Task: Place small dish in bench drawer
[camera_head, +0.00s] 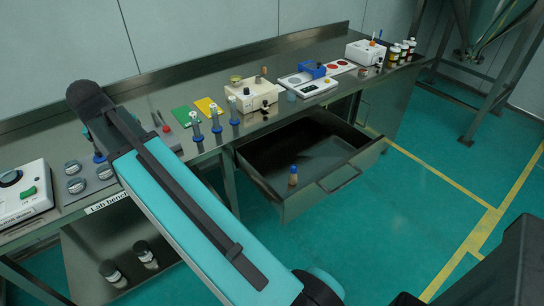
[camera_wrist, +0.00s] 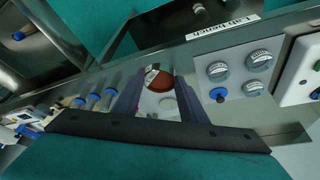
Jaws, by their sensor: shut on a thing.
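My gripper (camera_wrist: 160,76) shows in the wrist view with its two dark fingers on either side of a round red-brown thing with a pale edge, which looks like the small dish (camera_wrist: 157,80). The fingers hold it above the lab bench. In the head view my arm hides the gripper and the dish. The bench drawer (camera_head: 327,185) is pulled open below the bench front, right of my arm. A small brown bottle with a blue cap (camera_head: 293,176) stands inside it; the rest of its visible floor is bare.
The floor before the drawer is clear.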

